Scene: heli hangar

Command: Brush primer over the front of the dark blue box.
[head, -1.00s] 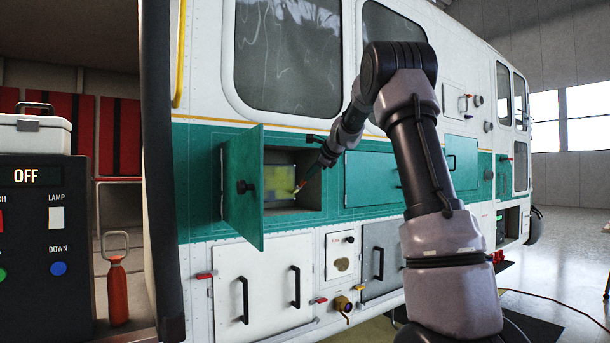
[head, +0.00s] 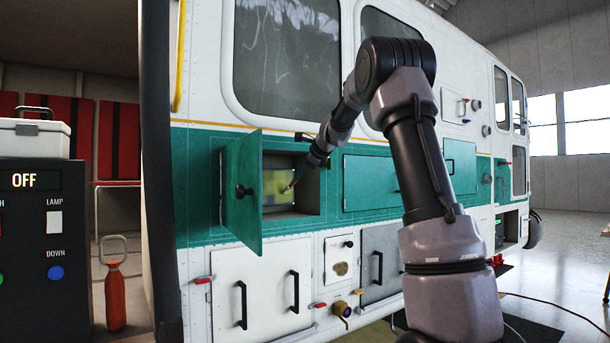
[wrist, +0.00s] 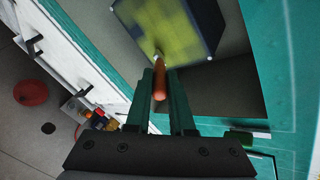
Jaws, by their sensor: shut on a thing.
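The dark blue box (wrist: 205,22) sits inside an open compartment in the teal band of the helicopter's side. Its front (head: 273,187) carries blocky yellow-green patches over much of the face, with darker patches among them. My gripper (wrist: 160,82) is shut on a brush (wrist: 159,90) with an orange-brown handle. The brush's pale tip is at the lower part of the box's front in the wrist view; I cannot tell whether it touches. In the head view my gripper (head: 302,177) reaches into the compartment from the right, partly hiding the box's right side.
The open teal door (head: 242,193) stands out at the compartment's left. The compartment's frame (head: 293,221) closely surrounds the opening. White panels with black handles (head: 268,290) lie below. A control panel (head: 42,240) reading OFF stands at far left.

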